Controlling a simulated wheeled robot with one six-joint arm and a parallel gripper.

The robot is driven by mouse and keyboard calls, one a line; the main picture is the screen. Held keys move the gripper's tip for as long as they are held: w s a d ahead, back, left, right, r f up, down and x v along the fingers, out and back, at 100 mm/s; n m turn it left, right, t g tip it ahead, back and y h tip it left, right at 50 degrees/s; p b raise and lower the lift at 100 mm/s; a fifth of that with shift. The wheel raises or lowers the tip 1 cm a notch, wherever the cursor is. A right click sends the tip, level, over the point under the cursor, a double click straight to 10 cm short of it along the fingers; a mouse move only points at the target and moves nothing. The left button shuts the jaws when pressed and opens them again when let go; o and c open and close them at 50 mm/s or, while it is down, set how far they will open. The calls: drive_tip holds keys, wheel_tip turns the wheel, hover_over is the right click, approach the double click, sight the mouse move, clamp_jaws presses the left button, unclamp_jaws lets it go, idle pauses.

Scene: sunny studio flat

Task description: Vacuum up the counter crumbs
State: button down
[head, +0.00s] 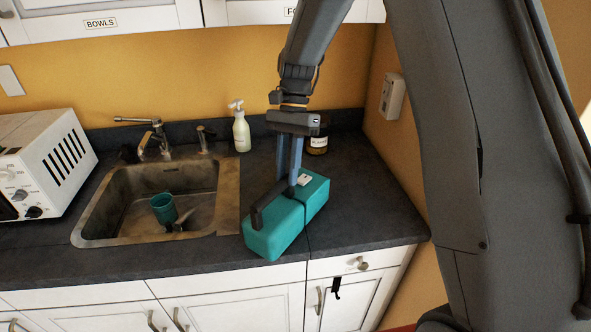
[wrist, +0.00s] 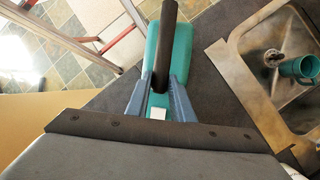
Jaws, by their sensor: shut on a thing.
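A teal hand vacuum (head: 275,232) with a dark bar handle stands on the dark counter (head: 365,205), right of the sink. My gripper (head: 288,186) reaches down from above and is shut on the vacuum's handle. In the wrist view the vacuum (wrist: 178,50) lies beyond the blue fingers, and its dark handle passes between my gripper's fingertips (wrist: 162,82). The vacuum's underside appears at or very near the counter; I cannot tell if it touches. I cannot make out any crumbs; the vacuum and arm hide part of the counter.
The sink (head: 105,205) holds a teal mug (head: 164,208). A soap bottle (head: 241,131) and a dark labelled jar (head: 317,143) stand at the back. A white microwave (head: 50,160) is at the left. A wall bounds the right side; the counter right of the vacuum is clear.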

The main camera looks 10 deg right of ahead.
drive_tip(key=shift+w+a, duration=1)
drive_tip(key=shift+a, duration=3.55)
drive_tip(key=shift+d, duration=10.9)
wheel_tip(320, 180, up, 8)
drive_tip(key=shift+r, duration=0.25)
drive_tip(key=shift+a, duration=0.1)
drive_tip(key=shift+s, duration=0.1)
